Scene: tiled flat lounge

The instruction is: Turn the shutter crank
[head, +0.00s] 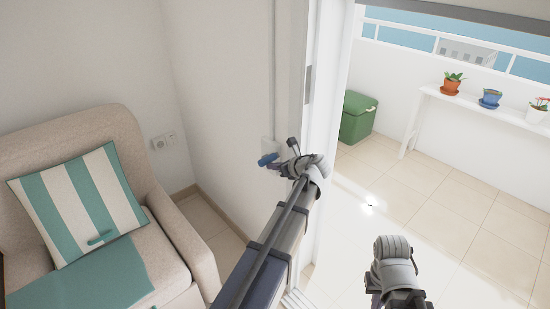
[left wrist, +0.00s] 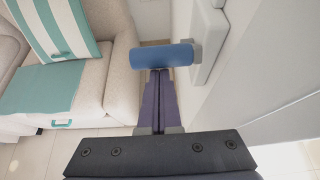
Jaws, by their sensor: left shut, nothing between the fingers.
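The shutter crank has a blue cylindrical handle (head: 268,160) on the wall beside the doorway. In the left wrist view the blue handle (left wrist: 160,56) lies crosswise, joined at its right end to a grey arm by a white wall plate (left wrist: 207,38). My left gripper (head: 280,164) is at the crank in the head view. In the left wrist view its dark purple fingers (left wrist: 157,75) are together and empty. Their tips reach the handle's lower edge, where it seems to hide them; I cannot tell if they touch. My right gripper's fingers are not visible.
A beige armchair (head: 190,238) with a striped cushion (head: 82,205) and teal throw (head: 88,280) stands left. The open doorway at right leads to a tiled balcony with a green box (head: 356,118) and a white shelf (head: 470,103) of potted plants. My right arm is low in the doorway.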

